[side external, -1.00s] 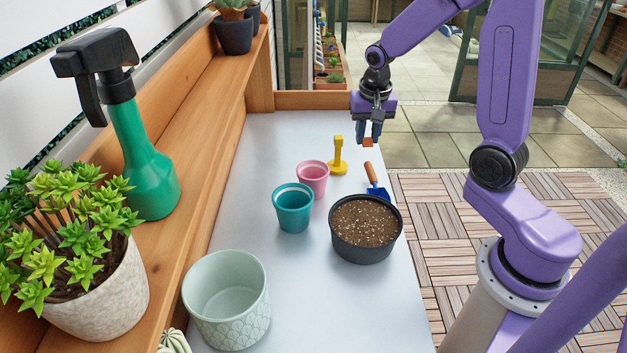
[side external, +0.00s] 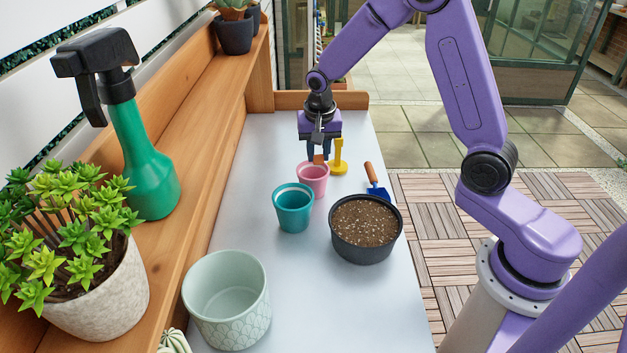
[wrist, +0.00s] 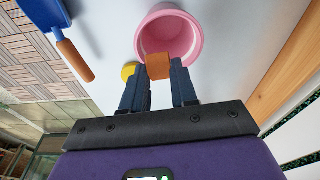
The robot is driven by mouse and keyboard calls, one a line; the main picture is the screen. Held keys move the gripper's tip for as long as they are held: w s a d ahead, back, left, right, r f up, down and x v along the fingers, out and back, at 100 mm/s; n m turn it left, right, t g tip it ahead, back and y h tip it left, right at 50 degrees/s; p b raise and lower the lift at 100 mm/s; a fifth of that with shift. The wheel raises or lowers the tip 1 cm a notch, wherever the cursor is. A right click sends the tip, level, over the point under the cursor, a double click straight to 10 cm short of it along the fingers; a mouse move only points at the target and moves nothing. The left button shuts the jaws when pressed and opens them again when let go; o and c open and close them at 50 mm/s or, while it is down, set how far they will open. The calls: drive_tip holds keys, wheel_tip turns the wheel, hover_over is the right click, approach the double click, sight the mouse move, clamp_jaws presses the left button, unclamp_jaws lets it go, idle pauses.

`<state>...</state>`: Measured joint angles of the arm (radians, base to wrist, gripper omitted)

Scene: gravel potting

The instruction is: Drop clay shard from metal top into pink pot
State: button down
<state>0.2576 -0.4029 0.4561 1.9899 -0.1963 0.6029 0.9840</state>
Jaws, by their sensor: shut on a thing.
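My gripper (side external: 318,157) is shut on an orange-brown clay shard (wrist: 159,66). In the side view the shard (side external: 318,158) shows small below the fingertips, at the far rim of the pink pot (side external: 313,181). In the wrist view the pink pot (wrist: 168,32) is open and looks empty where I can see inside, and the shard overlaps its near rim. Whether the shard touches the rim, I cannot tell. The pot stands upright on the metal top (side external: 260,150).
A yellow tool (side external: 338,160) stands just right of the pink pot. A teal pot (side external: 293,210) is in front of it, with a dark pot of soil (side external: 365,229) and a blue trowel (side external: 376,188) to the right. A pale green pot (side external: 228,302) stands nearer.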

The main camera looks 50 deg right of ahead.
sight(319, 177)
drive_tip(key=shift+f, duration=0.65)
drive_tip(key=c, duration=0.8)
unclamp_jaws()
drive_tip(key=shift+r, duration=0.1)
drive_tip(key=r, duration=0.5)
drive_tip(key=s+a+r, duration=0.1)
drive_tip(key=r, duration=0.5)
drive_tip(key=s+r, duration=0.1)
drive_tip(key=r, duration=0.5)
drive_tip(key=shift+a, duration=0.35)
drive_tip(key=shift+s, duration=0.1)
